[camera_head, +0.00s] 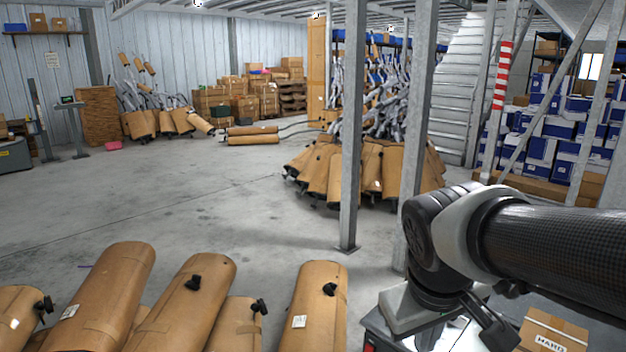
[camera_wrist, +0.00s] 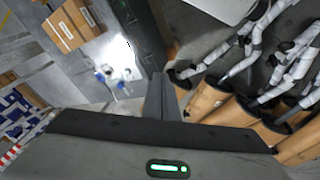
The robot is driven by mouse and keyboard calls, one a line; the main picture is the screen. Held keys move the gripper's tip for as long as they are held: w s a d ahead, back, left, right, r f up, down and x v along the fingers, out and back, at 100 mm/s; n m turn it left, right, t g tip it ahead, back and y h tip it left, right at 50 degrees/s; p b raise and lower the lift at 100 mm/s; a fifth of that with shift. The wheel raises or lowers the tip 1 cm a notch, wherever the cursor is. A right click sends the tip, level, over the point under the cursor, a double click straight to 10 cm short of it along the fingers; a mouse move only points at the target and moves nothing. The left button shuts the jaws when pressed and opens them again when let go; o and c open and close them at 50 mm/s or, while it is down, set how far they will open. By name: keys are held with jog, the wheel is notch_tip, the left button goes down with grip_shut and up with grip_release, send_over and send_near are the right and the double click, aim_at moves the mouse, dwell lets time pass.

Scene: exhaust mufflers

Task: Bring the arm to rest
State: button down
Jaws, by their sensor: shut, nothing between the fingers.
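My gripper (camera_wrist: 160,88) shows at the middle of the wrist view, its fingers together with nothing between them. Its dark body spans the bottom of that view, with a green light on it. In the head view my arm comes in from the right edge, bent at a dark joint; the gripper cannot be made out clearly there. Mufflers wrapped in brown cardboard (camera_wrist: 230,108), with silver pipes, lie to the right of the gripper in the wrist view. How far they are from the fingers is hard to tell.
Cardboard-wrapped mufflers (camera_head: 110,290) fill the front left. A steel post (camera_head: 350,130) stands mid-room before a round muffler pile (camera_head: 330,172). Blue and white boxes (camera_head: 560,128) are stacked at right. A cardboard box (camera_head: 552,332) is at lower right. The floor (camera_head: 190,205) at centre left is clear.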

jog(key=s+a+r+m+t+y+p, duration=0.2)
jog(key=s+a+r+m, duration=0.1)
jog(key=s+r, duration=0.25)
notch_tip(320, 180, up, 15)
jog(key=p, duration=1.5)
jog(key=shift+d, duration=0.3)
